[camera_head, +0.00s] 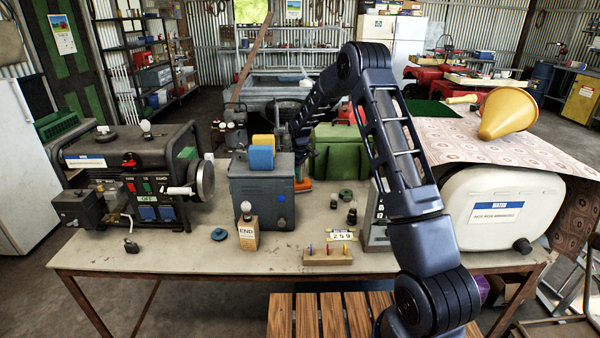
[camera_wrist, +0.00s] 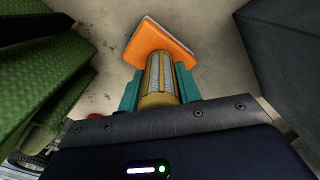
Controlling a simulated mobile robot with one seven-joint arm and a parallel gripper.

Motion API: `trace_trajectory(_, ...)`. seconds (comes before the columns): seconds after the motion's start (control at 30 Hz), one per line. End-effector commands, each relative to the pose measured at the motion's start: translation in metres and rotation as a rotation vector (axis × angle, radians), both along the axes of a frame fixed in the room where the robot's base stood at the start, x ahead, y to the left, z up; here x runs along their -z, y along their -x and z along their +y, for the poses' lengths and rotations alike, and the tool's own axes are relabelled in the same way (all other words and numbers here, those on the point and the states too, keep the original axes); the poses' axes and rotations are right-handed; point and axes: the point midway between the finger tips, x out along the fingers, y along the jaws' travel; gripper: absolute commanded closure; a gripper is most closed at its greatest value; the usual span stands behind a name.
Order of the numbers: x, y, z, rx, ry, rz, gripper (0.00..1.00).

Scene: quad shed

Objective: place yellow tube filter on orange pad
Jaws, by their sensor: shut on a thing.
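In the wrist view, the yellow tube filter (camera_wrist: 155,99), with a pale mesh side, is held between the teal fingers of my gripper (camera_wrist: 160,80). The orange pad (camera_wrist: 155,41) lies on the worktop just beyond the fingertips. The filter's far end overlaps the pad's near edge in the picture; I cannot tell whether they touch. In the head view, my arm reaches down behind the grey box, and the box and my arm hide the filter and most of my gripper. A small orange patch (camera_head: 303,186) shows there between the grey box and the green case.
The grey box (camera_head: 262,190), topped by blue and yellow sponge-like blocks, stands close on one side. The green case (camera_head: 340,150) stands close on the other. A generator (camera_head: 135,175) is at left, a white water container (camera_head: 503,215) at right. The workbench (camera_head: 180,258) front is partly clear.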

Motion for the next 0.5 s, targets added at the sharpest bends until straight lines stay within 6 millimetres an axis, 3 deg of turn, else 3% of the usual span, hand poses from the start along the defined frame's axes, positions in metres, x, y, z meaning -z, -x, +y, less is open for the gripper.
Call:
trace_trajectory(0.33,0.0026,-0.0002,-0.0002,0.001,0.0,0.0,0.89)
trace_trajectory(0.37,0.0024,-0.0003,-0.0001,0.001,0.0,0.0,0.62)
trace_trajectory(0.43,0.0022,-0.0003,-0.0001,0.001,0.0,-0.001,0.49)
trace_trajectory(0.5,0.0022,-0.0003,-0.0001,0.001,0.0,-0.001,0.45)
